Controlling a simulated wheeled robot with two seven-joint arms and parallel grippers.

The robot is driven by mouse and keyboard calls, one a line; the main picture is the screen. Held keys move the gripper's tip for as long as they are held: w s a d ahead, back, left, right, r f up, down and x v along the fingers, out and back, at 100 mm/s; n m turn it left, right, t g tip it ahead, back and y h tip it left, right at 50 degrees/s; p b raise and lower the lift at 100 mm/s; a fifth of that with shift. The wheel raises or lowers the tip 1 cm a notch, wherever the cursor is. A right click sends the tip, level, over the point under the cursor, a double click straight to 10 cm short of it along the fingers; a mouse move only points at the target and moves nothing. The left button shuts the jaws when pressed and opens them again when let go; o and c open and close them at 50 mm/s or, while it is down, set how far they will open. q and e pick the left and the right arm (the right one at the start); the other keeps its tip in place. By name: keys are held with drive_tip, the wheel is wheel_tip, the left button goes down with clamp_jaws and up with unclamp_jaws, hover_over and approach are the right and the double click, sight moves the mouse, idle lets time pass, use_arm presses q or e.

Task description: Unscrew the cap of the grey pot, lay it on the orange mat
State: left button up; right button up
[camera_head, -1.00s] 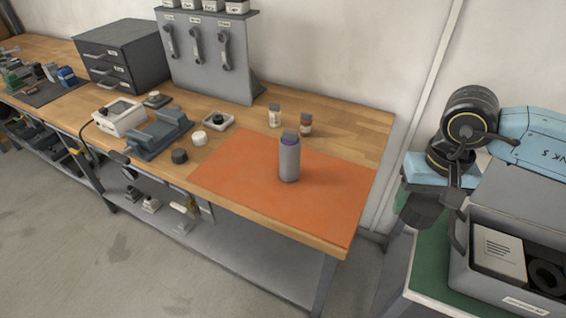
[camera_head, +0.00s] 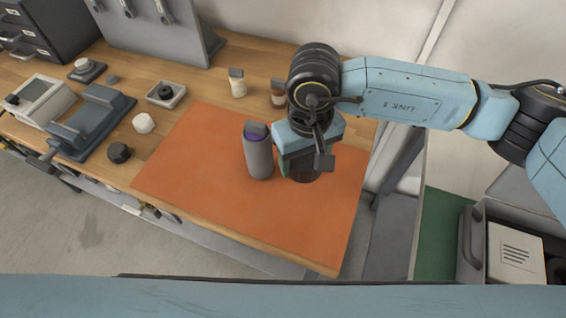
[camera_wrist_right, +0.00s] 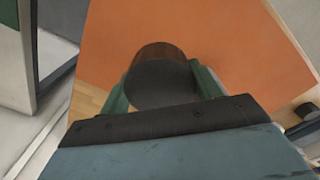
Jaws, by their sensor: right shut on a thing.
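A grey upright bottle-like pot (camera_head: 259,158) with a purple band and a grey top stands on the orange mat (camera_head: 200,180). My right gripper (camera_head: 306,166) is just to its right, pointing down over the mat. It also shows in the right wrist view (camera_wrist_right: 162,88), its green fingers shut on a dark round pot (camera_wrist_right: 160,85) with a flat dark grey top and brownish side. In the head view its lower part (camera_head: 305,175) shows under the fingers. I cannot tell whether it touches the mat. My left gripper is not in view.
Two small jars, one pale (camera_head: 237,88) and one brown (camera_head: 278,98), stand behind the mat. A black knob (camera_head: 119,153), a white knob (camera_head: 144,123), a small tray (camera_head: 166,96) and a grey cradle (camera_head: 92,122) lie to the left. The mat's front is clear.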

sight(306, 156)
wheel_tip(306, 156, down, 3)
drive_tip(key=shift+s+r, duration=0.1)
drive_tip(key=shift+s, duration=0.05)
drive_tip(key=shift+f, duration=2.15)
drive_tip(key=shift+f, duration=0.15)
drive_tip(key=o, duration=1.1)
wheel_tip(306, 156, up, 12)
drive_tip(key=shift+r, duration=0.2)
